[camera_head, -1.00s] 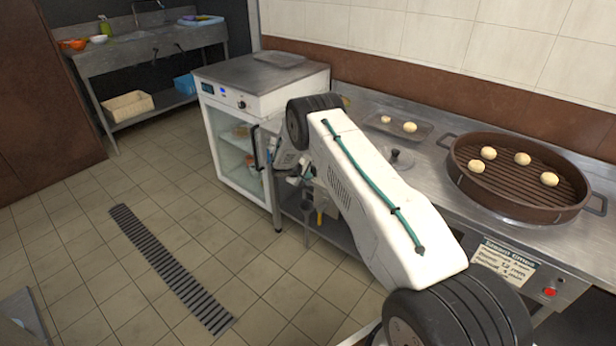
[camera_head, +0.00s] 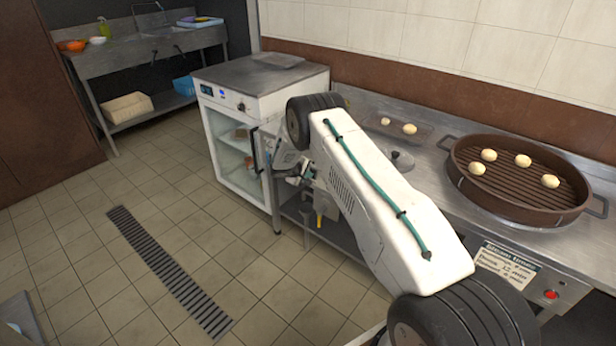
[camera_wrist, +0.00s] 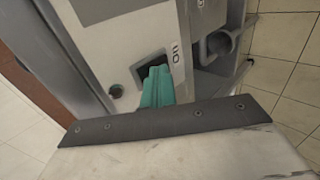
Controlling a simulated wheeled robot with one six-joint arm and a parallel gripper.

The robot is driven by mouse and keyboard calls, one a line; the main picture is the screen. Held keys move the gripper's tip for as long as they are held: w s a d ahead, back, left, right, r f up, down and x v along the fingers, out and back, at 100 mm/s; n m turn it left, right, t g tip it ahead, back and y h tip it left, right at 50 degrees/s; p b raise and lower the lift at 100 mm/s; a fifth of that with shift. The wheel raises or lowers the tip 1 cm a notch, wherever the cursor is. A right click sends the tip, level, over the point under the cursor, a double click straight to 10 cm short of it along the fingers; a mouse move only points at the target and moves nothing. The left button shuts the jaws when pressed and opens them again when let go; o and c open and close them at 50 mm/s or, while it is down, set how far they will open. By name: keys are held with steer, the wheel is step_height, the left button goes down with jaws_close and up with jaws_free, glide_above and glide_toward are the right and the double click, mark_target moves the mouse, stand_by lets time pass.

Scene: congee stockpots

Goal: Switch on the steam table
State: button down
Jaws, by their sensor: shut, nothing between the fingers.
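The steam table is a steel counter (camera_head: 440,208) along the wall in the head view, with a round brown steamer tray (camera_head: 575,205) set in it. In the wrist view my gripper (camera_wrist: 157,75) shows as teal fingers, shut and empty. The fingertips are at a dark square recess in a light grey front panel (camera_wrist: 125,45). In the head view my arm hides the fingertips.
A white glass-door cabinet (camera_head: 238,150) stands left of the counter. A red button (camera_head: 551,295) and a sign (camera_head: 505,265) are on the counter's front right. Pale buns lie in the tray. The tiled floor at left is open, with a drain grate (camera_head: 170,270).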

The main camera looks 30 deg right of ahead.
steer(key=a+f+v, duration=0.1)
steer(key=v, duration=1.2)
steer(key=shift+s+a, duration=0.25)
steer(key=shift+s, duration=0.05)
steer(key=shift+f, duration=0.1)
